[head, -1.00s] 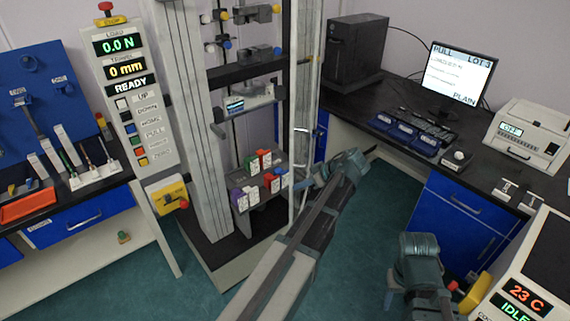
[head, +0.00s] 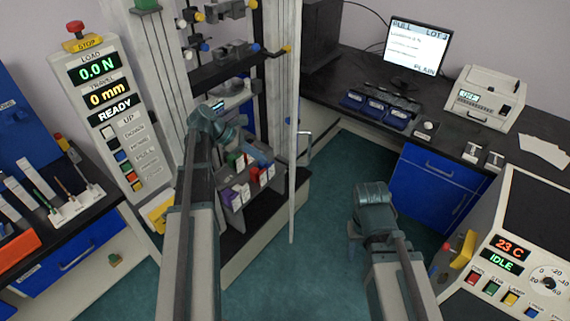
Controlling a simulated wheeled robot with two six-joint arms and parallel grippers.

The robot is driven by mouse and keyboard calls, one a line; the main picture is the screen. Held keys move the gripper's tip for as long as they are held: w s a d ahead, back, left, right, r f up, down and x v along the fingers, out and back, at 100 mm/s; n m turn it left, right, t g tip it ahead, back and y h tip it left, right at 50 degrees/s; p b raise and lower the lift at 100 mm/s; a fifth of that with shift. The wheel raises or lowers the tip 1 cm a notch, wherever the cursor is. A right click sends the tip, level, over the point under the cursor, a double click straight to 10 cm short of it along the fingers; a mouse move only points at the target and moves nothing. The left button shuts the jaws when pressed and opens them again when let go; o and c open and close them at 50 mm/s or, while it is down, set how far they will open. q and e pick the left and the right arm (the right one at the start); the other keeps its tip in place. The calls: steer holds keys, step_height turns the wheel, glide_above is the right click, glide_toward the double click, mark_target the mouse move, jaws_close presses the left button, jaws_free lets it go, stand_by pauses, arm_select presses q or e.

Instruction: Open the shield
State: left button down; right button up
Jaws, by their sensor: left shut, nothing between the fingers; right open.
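The shield (head: 294,170) of the test machine is a tall, thin clear panel with a pale edge. In the head view it stands nearly edge-on at the machine's right side, with its bar handle (head: 304,146) on its right face. My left gripper (head: 217,108) is shut and empty. It is left of the shield, apart from the handle, in front of the machine's columns; its fingertips are partly hidden by its wrist. My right gripper (head: 353,236) is open and empty, low over the floor to the right of the shield.
A rack of coloured grips (head: 236,190) stands low in the machine, just right of my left arm. The control panel (head: 108,110) is at the left. The blue-drawer bench (head: 435,180) and the temperature unit (head: 505,255) are at the right. Open floor lies between.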

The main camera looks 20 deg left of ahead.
mark_target(293, 168)
arm_select(q)
steer(key=b+x, duration=0.7)
steer(key=x, duration=0.3)
steer(key=shift+d+f+b, duration=0.1)
steer(key=shift+f+b, duration=0.1)
steer(key=shift+b, duration=0.15)
steer(key=d, duration=0.2)
steer(key=w+d, duration=0.1)
steer(key=shift+r, duration=0.3)
steer(key=shift+w+d, duration=0.25)
steer(key=shift+d, duration=0.1)
steer(key=w+d+n+t+y, duration=0.1)
steer(key=w+d+n, duration=0.1)
steer(key=w+d, duration=0.8)
steer(key=w+d+n+t+y, duration=0.1)
steer(key=w+d+n, duration=0.1)
steer(key=w+d, duration=0.9)
steer(key=d, duration=0.5)
steer(key=shift+w+n+t, duration=0.3)
steer(key=shift+t, duration=0.1)
steer(key=shift+s+a, duration=0.15)
